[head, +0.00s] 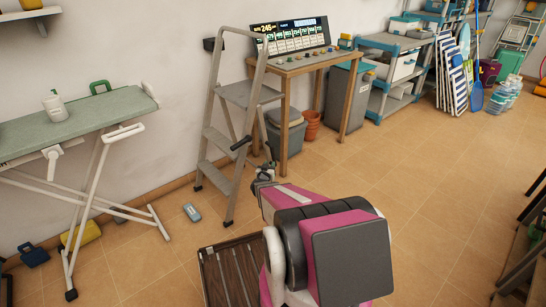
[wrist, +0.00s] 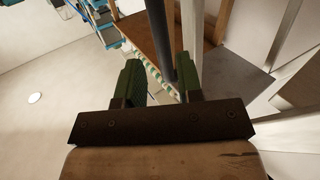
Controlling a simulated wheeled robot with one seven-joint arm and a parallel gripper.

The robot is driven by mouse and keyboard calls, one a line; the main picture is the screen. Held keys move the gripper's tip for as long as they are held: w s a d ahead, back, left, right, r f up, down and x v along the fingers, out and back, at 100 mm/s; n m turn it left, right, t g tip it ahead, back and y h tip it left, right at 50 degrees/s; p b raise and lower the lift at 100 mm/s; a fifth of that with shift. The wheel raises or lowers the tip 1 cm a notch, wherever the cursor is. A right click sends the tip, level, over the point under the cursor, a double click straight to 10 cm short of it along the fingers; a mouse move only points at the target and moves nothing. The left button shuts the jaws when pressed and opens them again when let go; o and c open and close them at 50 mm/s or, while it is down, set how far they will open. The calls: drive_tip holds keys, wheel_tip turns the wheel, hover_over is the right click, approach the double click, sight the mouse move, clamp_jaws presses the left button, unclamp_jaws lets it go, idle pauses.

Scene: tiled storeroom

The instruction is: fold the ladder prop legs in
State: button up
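The grey step ladder (head: 246,92) stands open against the wall in the head view, its flat steps on the left side. Its thin prop legs (head: 264,132) stand apart from the step frame. A black handle (head: 241,143) sticks out from the ladder at mid height. My gripper (head: 264,171) is just below and right of this handle, close to the ladder. In the wrist view its two green fingers (wrist: 158,84) are apart. A dark rod (wrist: 158,40) shows beyond and between the fingertips; I cannot tell whether it is touched.
A wooden table (head: 305,63) with a lit display panel stands behind the ladder, a grey bin (head: 286,135) under it. An ironing board (head: 75,122) is at left. A small grey-blue object (head: 192,212) lies on the floor.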

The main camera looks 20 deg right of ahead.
sight(273, 158)
drive_tip(key=x, duration=1)
drive_tip(key=shift+s+a, duration=0.1)
clamp_jaws()
drive_tip(key=shift+a, duration=0.1)
